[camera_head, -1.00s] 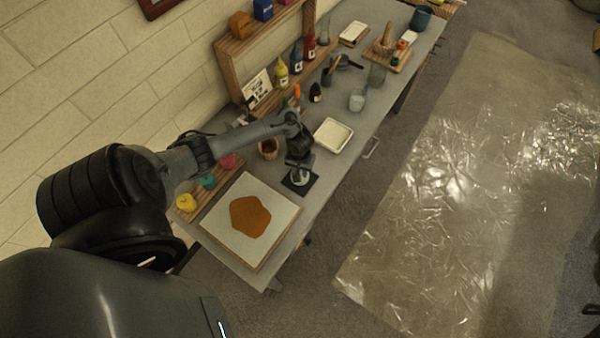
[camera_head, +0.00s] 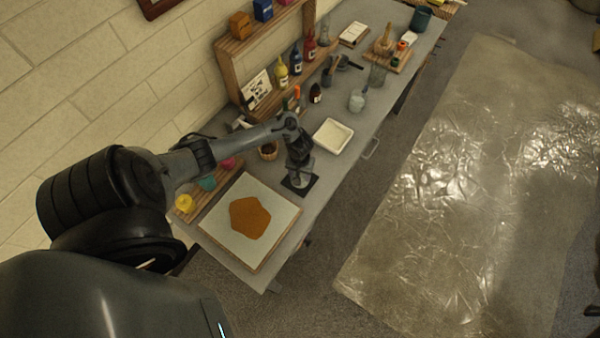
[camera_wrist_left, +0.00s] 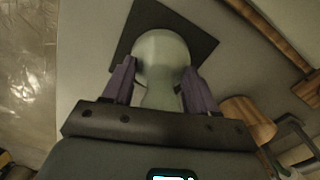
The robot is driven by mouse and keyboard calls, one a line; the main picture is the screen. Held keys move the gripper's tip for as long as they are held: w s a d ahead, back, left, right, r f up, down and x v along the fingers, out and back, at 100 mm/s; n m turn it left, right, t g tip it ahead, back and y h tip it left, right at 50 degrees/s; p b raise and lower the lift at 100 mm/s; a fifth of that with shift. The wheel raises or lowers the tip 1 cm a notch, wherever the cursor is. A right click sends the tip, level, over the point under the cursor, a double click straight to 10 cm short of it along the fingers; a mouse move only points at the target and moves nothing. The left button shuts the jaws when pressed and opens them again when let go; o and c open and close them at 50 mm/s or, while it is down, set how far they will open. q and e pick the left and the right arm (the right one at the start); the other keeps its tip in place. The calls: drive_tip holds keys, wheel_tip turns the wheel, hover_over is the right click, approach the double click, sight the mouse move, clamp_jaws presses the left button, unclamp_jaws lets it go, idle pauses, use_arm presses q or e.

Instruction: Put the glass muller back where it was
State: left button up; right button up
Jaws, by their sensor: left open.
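The glass muller (camera_head: 301,179) is pale and translucent. It stands on a dark square mat (camera_head: 313,184) on the grey worktable, just beyond the board with the orange-brown patch. My left gripper (camera_head: 300,166) is over it from above. In the left wrist view, the muller (camera_wrist_left: 162,60) lies between the two purple fingers of my open left gripper (camera_wrist_left: 160,84), with the dark mat (camera_wrist_left: 204,42) under it. I cannot tell whether either finger touches the glass. My right gripper is not in view.
A white board with an orange-brown patch (camera_head: 249,217) lies nearer. A white tray (camera_head: 333,136) sits beyond the mat. A small wooden pot (camera_head: 268,151), paint jars (camera_head: 184,203) and a bottle shelf (camera_head: 229,72) line the wall side. The table's front edge is close.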

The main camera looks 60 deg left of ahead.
use_arm(q)
wheel_tip(320, 180, up, 11)
drive_tip(key=p, duration=0.4)
drive_tip(key=shift+r+p, duration=0.1)
drive_tip(key=shift+p, duration=0.2)
drive_tip(key=shift+d+r+p, duration=0.15)
drive_tip(key=shift+r+p, duration=0.25)
drive_tip(key=shift+r, duration=0.05)
drive_tip(key=d+r+m+t, duration=0.3)
drive_tip(key=d+m, duration=0.5)
drive_tip(key=d, duration=0.9)
drive_tip(key=s+d+r+m, duration=0.3)
drive_tip(key=s+d+r, duration=0.2)
drive_tip(key=s+r, duration=0.5)
drive_tip(key=shift+s+d+r+t, duration=0.2)
drive_tip(key=shift+r+t, duration=0.1)
drive_tip(key=shift+r, duration=0.4)
